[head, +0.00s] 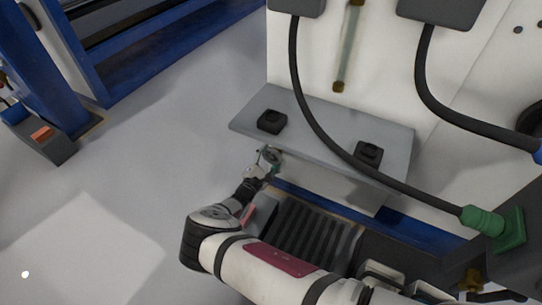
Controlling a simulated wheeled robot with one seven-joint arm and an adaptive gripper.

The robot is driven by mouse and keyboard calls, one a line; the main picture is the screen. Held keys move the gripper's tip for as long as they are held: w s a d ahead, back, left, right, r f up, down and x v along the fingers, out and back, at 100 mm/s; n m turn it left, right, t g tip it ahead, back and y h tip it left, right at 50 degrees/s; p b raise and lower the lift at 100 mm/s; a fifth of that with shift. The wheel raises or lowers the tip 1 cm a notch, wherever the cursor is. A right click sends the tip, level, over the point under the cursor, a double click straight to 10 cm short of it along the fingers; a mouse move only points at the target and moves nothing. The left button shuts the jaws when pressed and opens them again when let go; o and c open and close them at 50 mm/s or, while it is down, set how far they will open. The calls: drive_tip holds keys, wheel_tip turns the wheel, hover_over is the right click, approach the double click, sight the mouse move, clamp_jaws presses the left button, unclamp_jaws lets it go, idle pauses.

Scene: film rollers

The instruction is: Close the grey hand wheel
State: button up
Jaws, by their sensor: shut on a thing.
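The grey hand wheel (272,156) is small in the head view, just below the front edge of the grey shelf and partly hidden by my gripper. My gripper (263,167) is at the wheel, at the end of my arm reaching up from the lower right. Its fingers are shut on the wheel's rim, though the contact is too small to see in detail. How far the wheel is turned cannot be told.
The grey shelf (315,130) juts from the white cabinet (310,60) just above the wheel and carries two black blocks. A black hose (305,85) hangs across the shelf to a green connector (483,221). Blue machine frames (165,40) stand at upper left. Open floor (140,140) lies left.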

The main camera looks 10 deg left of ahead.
drive_tip(key=shift+m, duration=0.4)
drive_tip(key=o, duration=1.1)
drive_tip(key=shift+o, duration=0.2)
drive_tip(key=v, duration=1.2)
